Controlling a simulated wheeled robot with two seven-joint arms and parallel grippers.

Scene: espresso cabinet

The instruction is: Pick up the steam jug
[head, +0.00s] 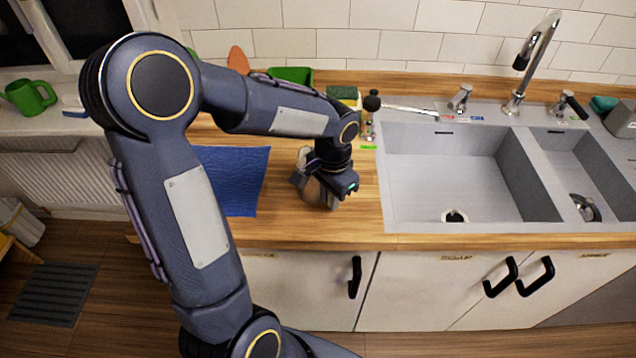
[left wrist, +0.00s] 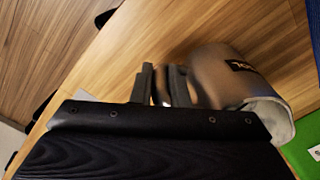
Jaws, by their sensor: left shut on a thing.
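The steam jug (left wrist: 222,72) is a metallic grey vessel with a dark label, seen large in the left wrist view. In the head view the steam jug (head: 311,190) stands on the wooden counter, mostly hidden under my left gripper. My left gripper (left wrist: 163,85) has its two dark fingers close together beside the jug's body, with a thin piece between them, which looks like the jug's handle. In the head view my left gripper (head: 322,182) is low over the counter, left of the sink. My right gripper is not in view.
A blue cloth (head: 236,178) lies left of the jug. The grey sink (head: 455,180) with its tap (head: 530,60) is on the right. A dark-topped bottle (head: 370,115) and a sponge (head: 343,93) stand behind. The counter's front edge is close.

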